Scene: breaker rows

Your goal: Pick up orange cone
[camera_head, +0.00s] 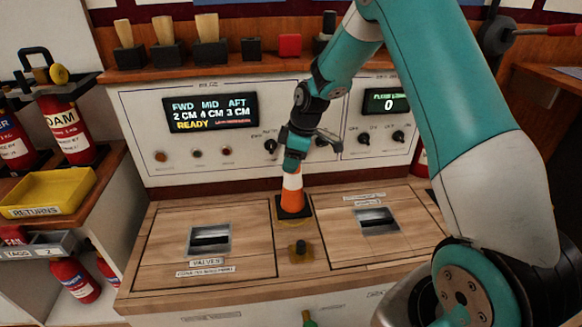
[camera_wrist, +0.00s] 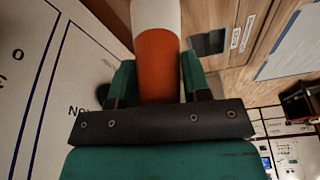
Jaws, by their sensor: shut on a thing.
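The orange cone (camera_head: 291,200) has a white band and a dark square base. It stands upright on the wooden counter, between two hatch panels. My gripper (camera_head: 292,163) is at the top of the cone, coming from above. In the wrist view the cone (camera_wrist: 159,65) shows orange and white between the two green fingers of my gripper (camera_wrist: 158,80), which are shut on it. The cone's tip is hidden by the gripper. The base looks to rest on the counter in the head view.
A control panel with a lit display (camera_head: 210,112) and knobs stands close behind the cone. A small brass fitting (camera_head: 298,250) sits in front of it. Recessed handles (camera_head: 209,239) lie in the hatches. A yellow returns tray (camera_head: 48,191) and red extinguishers (camera_head: 65,128) are at the left.

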